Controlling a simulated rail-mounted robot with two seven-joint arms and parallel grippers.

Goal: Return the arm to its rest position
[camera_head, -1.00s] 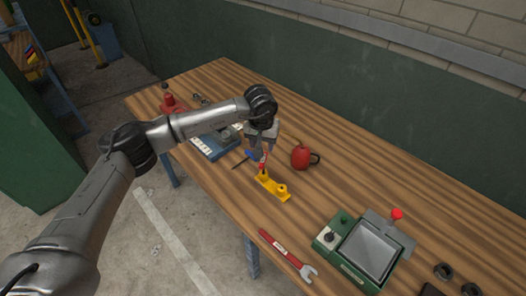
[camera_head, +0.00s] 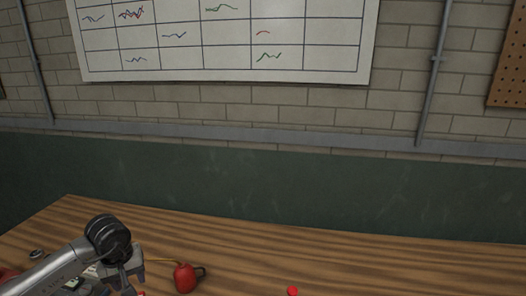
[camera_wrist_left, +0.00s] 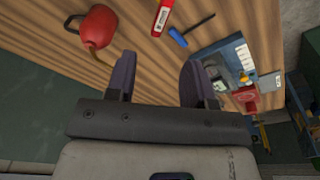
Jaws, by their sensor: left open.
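My left arm comes in at the lower left of the head view. Its gripper (camera_head: 134,284) is low over the table, partly cut off by the bottom edge. In the left wrist view the two dark fingers (camera_wrist_left: 158,76) stand apart with nothing between them. The wooden table (camera_head: 330,262) lies beyond them. A red oil can (camera_head: 185,278) stands to the right of the gripper in the head view. It also shows at the upper left of the wrist view (camera_wrist_left: 97,28). My right gripper is not in view.
In the wrist view, a red piece with a white label (camera_wrist_left: 162,16), a blue-handled tool (camera_wrist_left: 178,38) and a blue tray-like unit (camera_wrist_left: 228,58) lie on the table. A red knob (camera_head: 292,291) shows at the head view's bottom edge. A green-and-brick wall (camera_head: 300,180) stands behind.

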